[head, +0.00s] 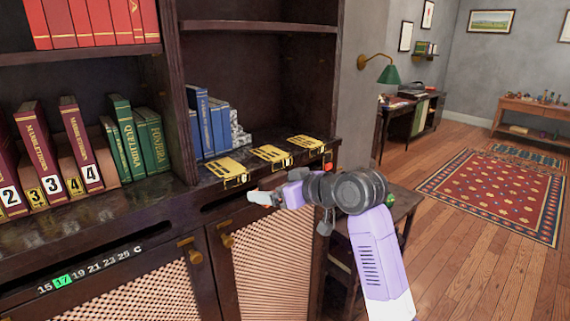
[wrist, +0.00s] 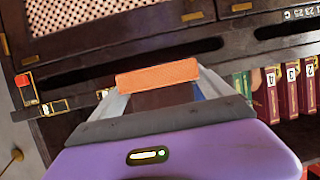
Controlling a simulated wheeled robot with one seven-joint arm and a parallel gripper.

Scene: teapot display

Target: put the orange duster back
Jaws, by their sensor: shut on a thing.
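My gripper (head: 262,197) is in front of the dark bookcase, just below its ledge. In the wrist view its fingers are shut on the orange duster (wrist: 157,75), which shows as a flat orange block across the fingertips. The duster is held off the cabinet front in that view, and I cannot tell the exact gap. In the head view the duster is too hidden or small to make out at the fingertips.
Yellow-framed plates (head: 226,167) lie along the ledge (head: 110,207), with a red button (head: 327,166) at its right end. Blue books (head: 204,118), green books (head: 128,138) and numbered maroon books (head: 36,146) stand on the shelf. Lattice doors (head: 270,255) are below. Floor (head: 470,270) is clear at right.

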